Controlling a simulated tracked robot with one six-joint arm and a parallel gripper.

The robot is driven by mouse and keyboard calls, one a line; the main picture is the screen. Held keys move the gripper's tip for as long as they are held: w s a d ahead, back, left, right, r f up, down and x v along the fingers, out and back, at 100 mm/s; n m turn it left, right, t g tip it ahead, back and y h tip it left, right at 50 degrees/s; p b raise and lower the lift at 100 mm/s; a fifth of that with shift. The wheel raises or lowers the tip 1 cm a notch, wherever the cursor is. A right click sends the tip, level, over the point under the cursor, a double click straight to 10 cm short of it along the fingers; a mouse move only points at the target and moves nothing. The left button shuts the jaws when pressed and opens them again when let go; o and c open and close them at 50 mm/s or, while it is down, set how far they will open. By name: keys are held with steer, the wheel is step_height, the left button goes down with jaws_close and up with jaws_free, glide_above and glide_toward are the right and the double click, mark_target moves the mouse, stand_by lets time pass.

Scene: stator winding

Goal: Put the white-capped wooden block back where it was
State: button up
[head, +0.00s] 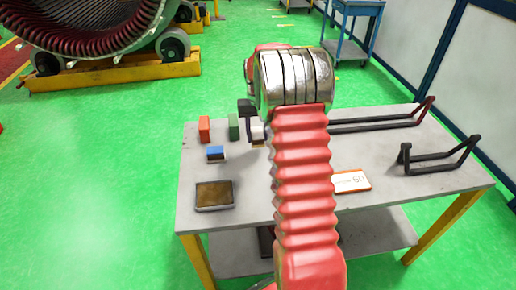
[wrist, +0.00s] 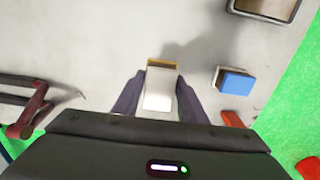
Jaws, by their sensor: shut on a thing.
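The white-capped wooden block (wrist: 158,90) is between the two dark fingers of my gripper (wrist: 158,100) in the wrist view. Its white cap faces the camera and a strip of wood shows along its far edge. My gripper is shut on it. In the head view the block (head: 257,132) shows as a small pale patch just left of my red arm, over the grey table (head: 245,205). My arm hides part of it there. I cannot tell whether its underside touches the table.
A blue-topped block (head: 215,152), a red block (head: 204,129) and a green block (head: 233,126) stand left of my gripper. A brown-filled tray (head: 214,195) lies at front left. An orange-edged card (head: 351,182) and dark bar frames (head: 437,164) are on the right.

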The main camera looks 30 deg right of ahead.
mark_target(257, 133)
steer(key=shift+s+f, duration=0.1)
steer(key=shift+f, duration=1.15)
steer(key=shift+f, duration=1.9)
steer(key=o, duration=1)
step_height(257, 133, up, 12)
steer(key=shift+r, duration=0.1)
